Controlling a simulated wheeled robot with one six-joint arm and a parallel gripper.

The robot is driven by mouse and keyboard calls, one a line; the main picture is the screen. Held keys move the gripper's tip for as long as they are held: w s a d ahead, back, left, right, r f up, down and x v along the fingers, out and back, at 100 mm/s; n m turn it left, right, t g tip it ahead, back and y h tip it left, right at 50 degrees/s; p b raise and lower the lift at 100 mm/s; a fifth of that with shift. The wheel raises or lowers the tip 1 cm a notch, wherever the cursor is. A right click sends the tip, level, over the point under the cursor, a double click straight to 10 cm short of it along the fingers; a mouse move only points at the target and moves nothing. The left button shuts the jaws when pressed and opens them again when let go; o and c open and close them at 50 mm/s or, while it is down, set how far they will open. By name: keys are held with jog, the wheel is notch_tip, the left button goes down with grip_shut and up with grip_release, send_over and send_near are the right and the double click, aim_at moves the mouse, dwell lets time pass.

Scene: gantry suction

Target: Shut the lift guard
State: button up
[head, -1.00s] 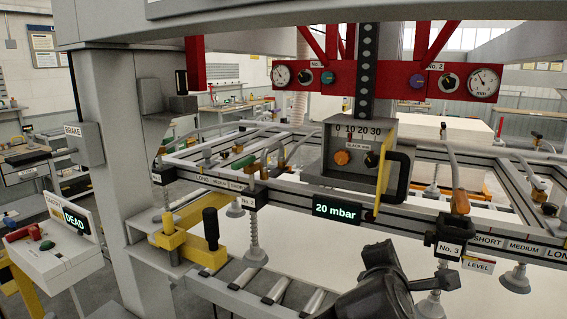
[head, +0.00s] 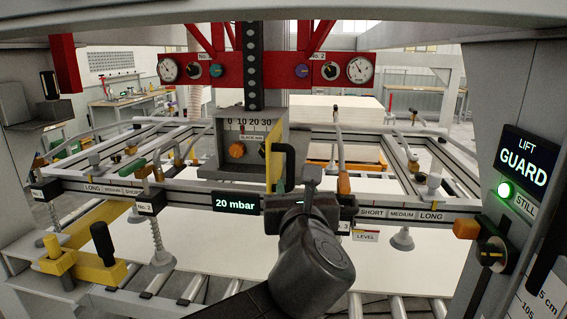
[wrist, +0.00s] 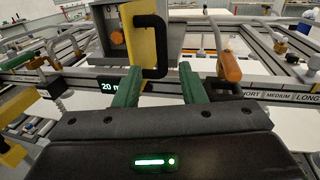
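The "LIFT GUARD" sign (head: 528,160) is on the right post in the head view, above a lit green lamp (head: 504,190) marked "STILL". A yellow panel (head: 273,152) with a black D-shaped handle (head: 289,168) stands nearly edge-on at the right of the grey scale box (head: 235,125). In the wrist view the panel (wrist: 141,50) and handle (wrist: 163,40) show ahead of my gripper (wrist: 159,70). Its green fingers are apart, with the handle's lower end between them in the picture. I cannot tell whether they touch it. In the head view my wrist hides most of the fingers.
A rotary switch (head: 491,254) and orange block (head: 467,229) sit low on the right post. The frame rail with a "20 mbar" display (head: 236,204) crosses below the scale box. A yellow clamp (head: 85,268) with a black lever is at left. White sheet (head: 240,255) lies beneath.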

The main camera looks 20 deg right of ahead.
aim_at(291, 165)
jog(key=x, duration=1.3)
jog(key=shift+d+f+p, duration=0.1)
jog(key=shift+d+p, duration=0.05)
jog(key=shift+p, duration=0.15)
jog(key=shift+c, duration=0.5)
grip_shut()
